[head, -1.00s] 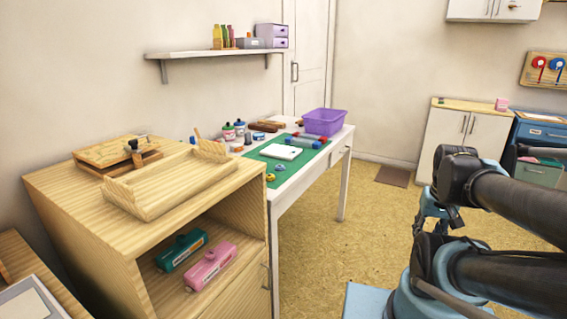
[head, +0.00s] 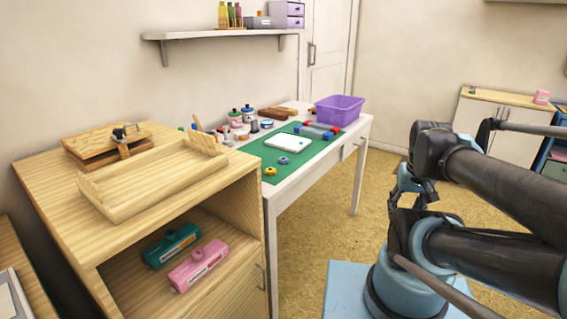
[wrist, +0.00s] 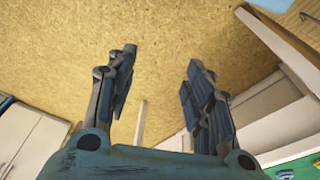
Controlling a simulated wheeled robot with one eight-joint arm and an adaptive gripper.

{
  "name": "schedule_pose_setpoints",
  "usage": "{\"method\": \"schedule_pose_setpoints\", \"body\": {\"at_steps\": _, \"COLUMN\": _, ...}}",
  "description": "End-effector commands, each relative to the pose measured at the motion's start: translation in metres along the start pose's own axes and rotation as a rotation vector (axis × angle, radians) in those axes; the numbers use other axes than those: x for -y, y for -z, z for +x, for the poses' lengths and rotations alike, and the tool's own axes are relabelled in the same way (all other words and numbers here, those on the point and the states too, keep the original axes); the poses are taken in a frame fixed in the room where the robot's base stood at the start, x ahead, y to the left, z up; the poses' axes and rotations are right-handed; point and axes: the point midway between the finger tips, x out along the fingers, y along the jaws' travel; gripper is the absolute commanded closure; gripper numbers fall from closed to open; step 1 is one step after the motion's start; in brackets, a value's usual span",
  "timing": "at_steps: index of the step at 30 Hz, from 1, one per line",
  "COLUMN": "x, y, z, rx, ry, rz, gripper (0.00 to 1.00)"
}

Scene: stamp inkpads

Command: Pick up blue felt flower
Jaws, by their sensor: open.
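A small blue flower (head: 283,160) lies on the green mat (head: 258,151) on the white table, near the mat's left front part in the head view. A similar yellow flower (head: 270,171) lies just in front of it. My gripper (wrist: 160,68) is open and empty in the wrist view, with bare floor beyond its fingers. In the head view my arm is folded at the right, well apart from the table and the flowers.
A white block (head: 288,143) lies behind the flowers on the mat. A purple basket (head: 340,109) and several small jars stand at the table's back. A wooden cabinet (head: 146,217) with a tray (head: 152,186) adjoins the table's left end. Floor between table and arm is clear.

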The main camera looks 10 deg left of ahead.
Motion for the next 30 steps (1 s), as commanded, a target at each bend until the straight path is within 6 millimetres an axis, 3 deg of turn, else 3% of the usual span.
{"method": "schedule_pose_setpoints", "body": {"at_steps": 5, "x": 0.01, "y": 0.017, "z": -0.018, "rx": 0.008, "ry": 0.015, "rz": 0.063, "gripper": 0.39}}
{"method": "schedule_pose_setpoints", "body": {"at_steps": 14, "x": 0.057, "y": 0.093, "z": -0.074, "rx": 0.058, "ry": 0.058, "rz": 0.322, "gripper": 0.39}}
{"method": "schedule_pose_setpoints", "body": {"at_steps": 23, "x": 0.131, "y": 0.17, "z": -0.114, "rx": 0.129, "ry": 0.075, "rz": 0.594, "gripper": 0.39}}
{"method": "schedule_pose_setpoints", "body": {"at_steps": 30, "x": 0.208, "y": 0.221, "z": -0.134, "rx": 0.194, "ry": 0.063, "rz": 0.808, "gripper": 0.39}}
